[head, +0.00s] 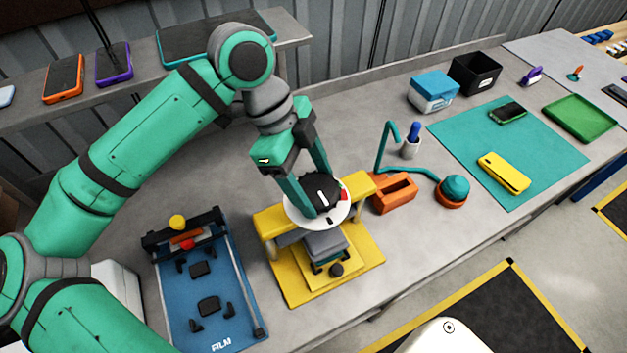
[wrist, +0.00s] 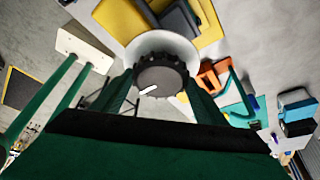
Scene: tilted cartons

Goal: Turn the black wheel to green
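The black wheel (head: 324,192) sits on a white round dial (head: 296,217) on top of a yellow stand (head: 360,186). A white pointer mark on the wheel shows in both views. A red patch on the dial shows at the wheel's right in the head view; I see no green patch on the dial. My gripper (head: 314,190) points down with one finger on each side of the wheel. In the wrist view the wheel (wrist: 163,76) lies between the fingertips, close to both; whether they press on it I cannot tell.
A blue film tray (head: 212,290) stands left of the stand. An orange block (head: 394,194) and a teal bent lamp-like piece (head: 383,147) are close on the right. A teal mat (head: 535,150) with a yellow phone (head: 503,172) lies farther right. The bench's front edge is near the stand.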

